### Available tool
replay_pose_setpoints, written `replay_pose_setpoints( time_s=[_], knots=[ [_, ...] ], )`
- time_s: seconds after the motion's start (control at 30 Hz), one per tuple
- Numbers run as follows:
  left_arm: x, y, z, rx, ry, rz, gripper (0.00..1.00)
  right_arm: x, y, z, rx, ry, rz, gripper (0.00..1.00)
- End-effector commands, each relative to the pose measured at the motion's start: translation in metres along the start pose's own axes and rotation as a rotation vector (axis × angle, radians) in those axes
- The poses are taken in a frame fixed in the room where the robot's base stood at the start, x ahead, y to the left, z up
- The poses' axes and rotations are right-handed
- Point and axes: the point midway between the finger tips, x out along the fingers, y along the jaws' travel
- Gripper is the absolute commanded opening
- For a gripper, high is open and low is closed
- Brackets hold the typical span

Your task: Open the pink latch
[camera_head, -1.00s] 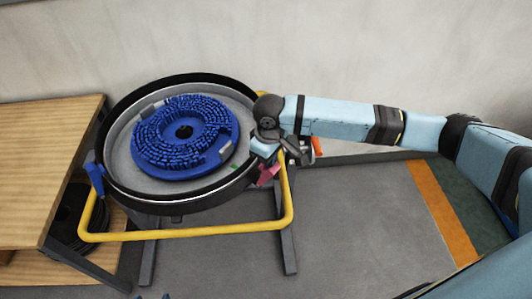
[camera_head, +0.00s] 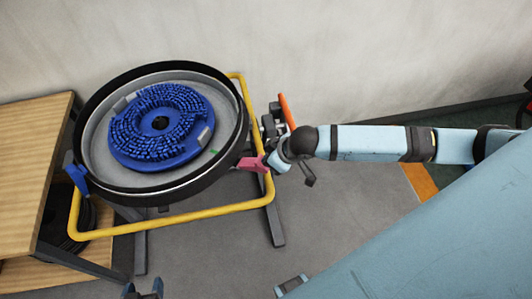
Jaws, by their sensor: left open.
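The pink latch (camera_head: 252,163) sticks out from the right side of the round black-rimmed tank (camera_head: 95,176). My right gripper (camera_head: 284,160), on the arm from the right, is right beside the latch's outer end. I cannot tell whether they touch. Its fingers are partly hidden by its wrist, so its opening is unclear. My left gripper (camera_head: 143,289) shows only as dark tips at the bottom edge, apart and empty, far below the tank.
A blue round brush (camera_head: 190,150) lies in the tank. A yellow tube frame (camera_head: 190,217) surrounds it. A wooden table (camera_head: 30,170) stands at left. An orange-edged part (camera_head: 286,110) stands behind my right gripper. Grey floor (camera_head: 340,215) is open at right.

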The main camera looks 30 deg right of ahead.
Motion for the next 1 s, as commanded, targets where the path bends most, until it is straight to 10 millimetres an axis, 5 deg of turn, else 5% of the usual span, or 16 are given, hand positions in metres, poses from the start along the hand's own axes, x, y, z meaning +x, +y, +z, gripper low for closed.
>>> replay_pose_setpoints(
  time_s=[0.67,1.0],
  knots=[
    [-0.002,0.0,-0.002,0.0,-0.004,0.0,0.64,0.0,0.0,0.003,0.0,-0.002,0.0,0.0],
    [-0.027,0.0,-0.042,0.002,-0.001,-0.002,0.64,-0.033,0.008,-0.021,0.003,-0.003,0.001,0.0]
  ],
)
